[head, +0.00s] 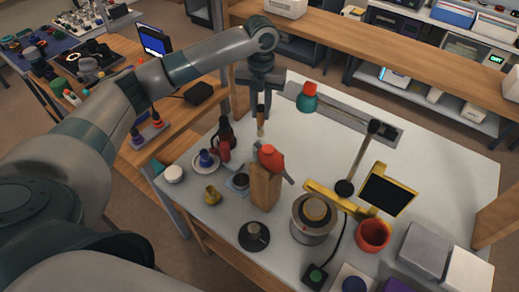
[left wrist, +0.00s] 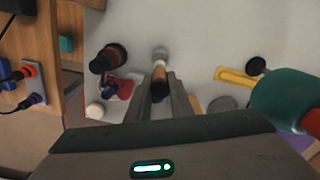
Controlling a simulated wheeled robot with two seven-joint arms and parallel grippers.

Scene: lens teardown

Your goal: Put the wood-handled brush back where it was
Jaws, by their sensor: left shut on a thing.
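My left gripper (head: 262,92) hangs above the back left part of the pale worktable, pointing down. It is shut on the wood-handled brush (head: 261,122), which hangs upright below the fingers. In the left wrist view the brush (left wrist: 160,74) sits between the two fingers, with a brown part and a grey end showing; its upper part is hidden by the gripper. I cannot tell whether its lower end touches anything. My right gripper is in neither view.
A dark bottle (head: 224,129) stands left of the brush; a wooden block (head: 265,188) with a red-topped thing stands in front. A green-and-red bulb (head: 307,101) is to the right. A grey can (head: 312,228) and red bowl (head: 373,234) stand nearer.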

